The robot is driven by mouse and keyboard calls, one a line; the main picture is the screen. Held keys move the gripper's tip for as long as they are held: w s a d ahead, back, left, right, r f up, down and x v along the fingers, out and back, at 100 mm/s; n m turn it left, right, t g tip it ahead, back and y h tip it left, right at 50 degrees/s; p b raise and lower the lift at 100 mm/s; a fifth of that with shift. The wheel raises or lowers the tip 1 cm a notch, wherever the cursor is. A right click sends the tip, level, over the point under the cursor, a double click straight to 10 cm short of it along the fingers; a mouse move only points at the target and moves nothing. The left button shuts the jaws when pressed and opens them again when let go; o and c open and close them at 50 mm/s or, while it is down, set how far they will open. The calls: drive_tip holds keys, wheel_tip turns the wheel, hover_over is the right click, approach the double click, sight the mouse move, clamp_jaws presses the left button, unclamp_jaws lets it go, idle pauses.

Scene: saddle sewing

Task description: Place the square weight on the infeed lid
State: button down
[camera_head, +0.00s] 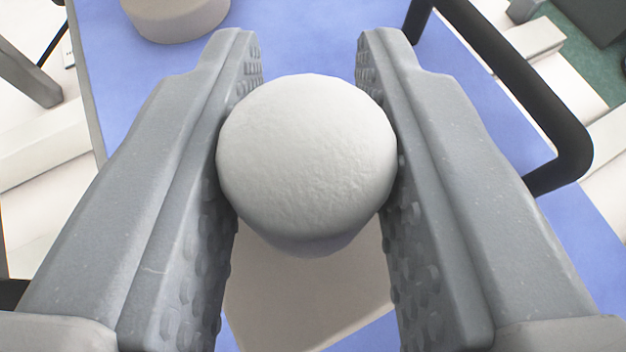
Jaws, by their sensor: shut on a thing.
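My gripper (307,48) is shut on a pale, rounded knob, with one ribbed finger on each side. Below the knob shows a beige block with straight edges and a corner at the right; the knob and block look like the square weight (305,160). The knob and fingers hide much of the block. A flat blue panel (140,95) lies beneath and may be the infeed lid. I cannot tell whether the weight touches it.
A round beige object (178,18) stands on the blue panel at the top left. A black bar handle (545,125) rises along the right side. Pale frame beams (40,140) lie beyond the panel's left edge. Blue surface is bare ahead of my fingertips.

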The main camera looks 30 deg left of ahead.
sight(310, 261)
drive_tip(key=shift+f+b, duration=0.7)
drive_tip(key=shift+f, duration=1.35)
drive_tip(key=c, duration=1.2)
unclamp_jaws()
drive_tip(key=shift+s+f, duration=0.1)
drive_tip(key=shift+s+d+r, duration=0.3)
drive_tip(key=shift+s, duration=0.05)
drive_tip(key=p+v, duration=0.1)
drive_tip(key=v, duration=1)
